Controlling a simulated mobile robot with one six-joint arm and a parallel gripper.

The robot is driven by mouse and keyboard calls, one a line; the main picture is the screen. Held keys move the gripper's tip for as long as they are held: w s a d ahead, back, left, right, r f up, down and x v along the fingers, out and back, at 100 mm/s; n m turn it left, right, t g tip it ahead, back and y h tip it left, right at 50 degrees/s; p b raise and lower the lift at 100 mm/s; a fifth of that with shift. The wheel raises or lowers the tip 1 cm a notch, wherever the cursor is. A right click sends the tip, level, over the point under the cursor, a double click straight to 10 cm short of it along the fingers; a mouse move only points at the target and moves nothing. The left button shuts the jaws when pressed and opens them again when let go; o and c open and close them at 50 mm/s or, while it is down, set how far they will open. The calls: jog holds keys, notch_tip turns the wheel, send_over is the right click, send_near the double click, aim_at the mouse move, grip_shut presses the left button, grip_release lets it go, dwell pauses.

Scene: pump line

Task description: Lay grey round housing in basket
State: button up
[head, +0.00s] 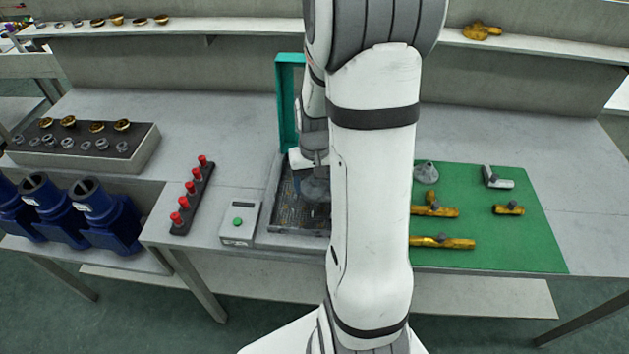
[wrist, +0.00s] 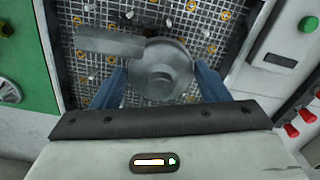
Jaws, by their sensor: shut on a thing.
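The grey round housing (wrist: 160,72) is between the blue fingers of my gripper (wrist: 160,88) in the wrist view, with a flat grey arm reaching left from it. My gripper is shut on it. The basket (wrist: 232,60), a dark-walled metal mesh tray with orange marks, lies beneath the housing. In the head view the basket (head: 290,241) sits on the bench with a teal panel (head: 288,100) upright behind it. My gripper (head: 315,185) is over the basket there, partly hidden by my arm. I cannot tell whether the housing touches the mesh.
A white box with a green button (head: 239,224) stands left of the basket, beside a strip of red knobs (head: 192,195). Right, a green mat (head: 510,245) carries brass valves and grey fittings. Blue pump bodies (head: 105,215) stand far left. The bench behind the mat is clear.

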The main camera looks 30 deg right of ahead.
aim_at(315, 196)
jog(key=shift+f, duration=0.15)
dwell(0.3)
jog(key=shift+f+b, duration=1.45)
jog(key=shift+f, duration=0.2)
jog(key=shift+s+a+f+b, duration=0.15)
jog(key=shift+s+f+b, duration=0.2)
jog(key=shift+f, duration=0.1)
jog(key=o, duration=1.3)
jog(key=shift+c, duration=0.2)
jog(key=shift+f, duration=0.1)
jog(key=shift+w+r, duration=0.1)
jog(key=shift+r, duration=0.3)
jog(key=r, duration=0.8)
jog(key=shift+w+r, duration=0.15)
jog(key=shift+w, duration=0.05)
